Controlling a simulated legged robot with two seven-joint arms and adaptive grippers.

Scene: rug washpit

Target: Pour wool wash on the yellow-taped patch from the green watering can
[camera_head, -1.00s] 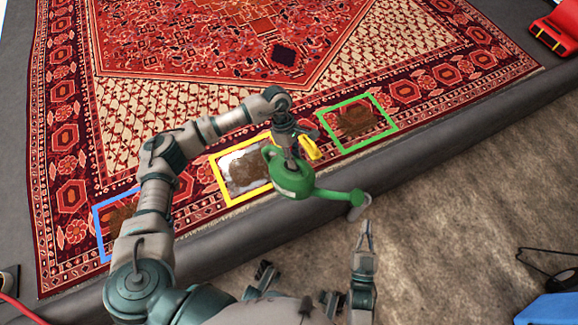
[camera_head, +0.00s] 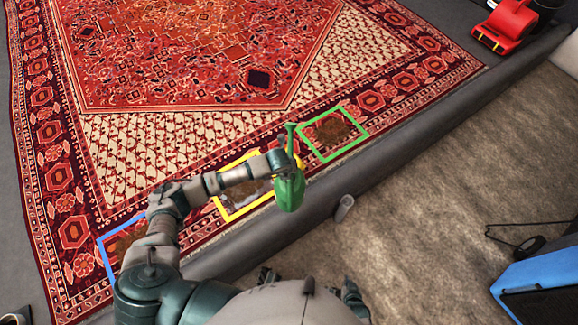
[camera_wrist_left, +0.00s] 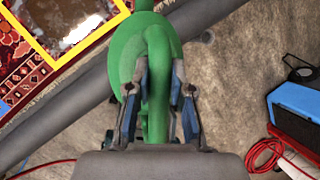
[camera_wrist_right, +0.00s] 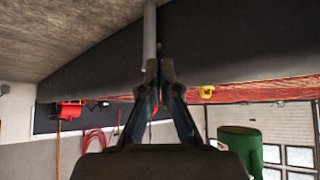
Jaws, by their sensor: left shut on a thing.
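The green watering can (camera_head: 289,192) hangs in my left gripper (camera_head: 280,163), over the dark pit edge just right of the yellow-taped patch. Its narrow spout points up the picture toward the rug. In the left wrist view my left gripper (camera_wrist_left: 154,95) is shut on the can's green handle (camera_wrist_left: 156,85). The yellow-taped patch (camera_head: 246,190) has a brown stain with whitish wet liquid on it; the arm and can hide part of it. My right gripper (camera_wrist_right: 158,72) is empty, its fingertips together. I cannot tell how far the can is tilted.
A blue-taped patch (camera_head: 122,240) lies left and a green-taped patch (camera_head: 333,132) right on the red rug (camera_head: 200,60). A grey cylinder (camera_head: 345,207) stands at the pit edge. A red machine (camera_head: 505,27) and a blue one (camera_head: 540,285) are at the right.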

